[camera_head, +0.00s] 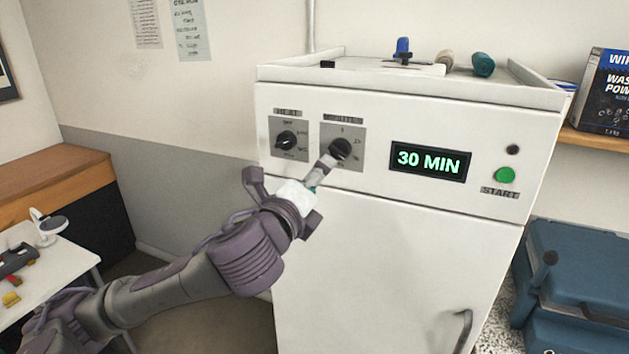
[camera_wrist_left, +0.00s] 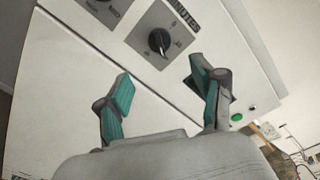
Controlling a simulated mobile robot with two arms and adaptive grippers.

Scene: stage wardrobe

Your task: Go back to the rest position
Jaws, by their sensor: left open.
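My left gripper (camera_head: 294,182) is in front of the white machine (camera_head: 400,240), just below its two black knobs. In the left wrist view its teal-padded fingers (camera_wrist_left: 160,96) are spread apart with nothing between them. The minutes knob (camera_head: 340,149) is just beyond the fingers and also shows in the left wrist view (camera_wrist_left: 159,41); the head view does not settle whether a finger touches it. The heat knob (camera_head: 286,139) is to its left. The display (camera_head: 430,161) reads "30 MIN". My right gripper is not in view.
A green start button (camera_head: 505,175) is right of the display. Small items, one with a blue top (camera_head: 403,47), lie on the machine. A white table (camera_head: 50,266) with tools stands at left. Blue crates (camera_head: 580,255) stand at right, below a washing powder box (camera_head: 606,92).

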